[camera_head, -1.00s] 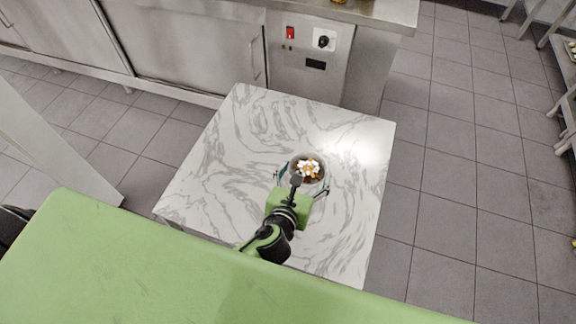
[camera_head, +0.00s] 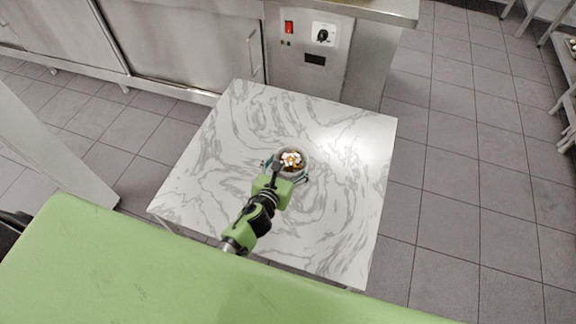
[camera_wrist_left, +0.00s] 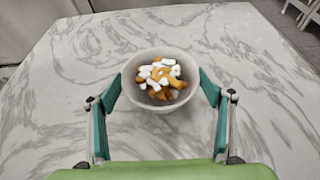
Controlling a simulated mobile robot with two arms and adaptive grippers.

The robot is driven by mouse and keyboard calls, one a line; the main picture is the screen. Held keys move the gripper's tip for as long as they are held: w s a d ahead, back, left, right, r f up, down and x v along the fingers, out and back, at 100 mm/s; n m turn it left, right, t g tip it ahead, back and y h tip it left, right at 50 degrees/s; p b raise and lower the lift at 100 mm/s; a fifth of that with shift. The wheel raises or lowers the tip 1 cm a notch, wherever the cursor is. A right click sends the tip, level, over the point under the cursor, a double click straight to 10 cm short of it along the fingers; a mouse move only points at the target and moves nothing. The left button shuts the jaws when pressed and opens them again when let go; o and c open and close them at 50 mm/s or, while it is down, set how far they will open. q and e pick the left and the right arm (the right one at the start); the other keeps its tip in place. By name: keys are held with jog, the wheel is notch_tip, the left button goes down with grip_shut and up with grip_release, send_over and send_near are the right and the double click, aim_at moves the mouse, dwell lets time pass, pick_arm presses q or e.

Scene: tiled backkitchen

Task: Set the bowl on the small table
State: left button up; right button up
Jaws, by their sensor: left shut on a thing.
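The bowl (camera_head: 292,164) is small and pale grey, with orange and white pieces in it. It shows over the middle of the small table (camera_head: 340,230), which has a white and grey marbled top. My left gripper (camera_head: 286,167) is shut on the bowl, a finger on either side of it. In the left wrist view the bowl (camera_wrist_left: 161,112) looks level between the teal fingers of my left gripper (camera_wrist_left: 161,100). I cannot tell whether the bowl touches the tabletop. My right gripper is not in view.
A steel cabinet with a control panel (camera_head: 314,45) stands behind the table. My green body part fills the near edge. The tabletop around the bowl is clear. Grey tiled floor (camera_head: 455,170) lies open to the right, with a steel rack (camera_head: 565,90) at the far right.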

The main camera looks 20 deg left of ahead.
pick_arm(q)
jog(key=shift+r, duration=0.1)
jog(key=o, duration=1.3)
jog(key=shift+f, duration=0.2)
jog(key=shift+o, duration=0.2)
jog(key=shift+r, duration=0.1)
jog(key=shift+s+r, duration=0.15)
jog(key=p+v, duration=0.1)
jog(key=v, duration=1)
jog(key=shift+s+r, duration=0.2)
jog(key=shift+s, duration=0.1)
jog(key=shift+f, duration=0.1)
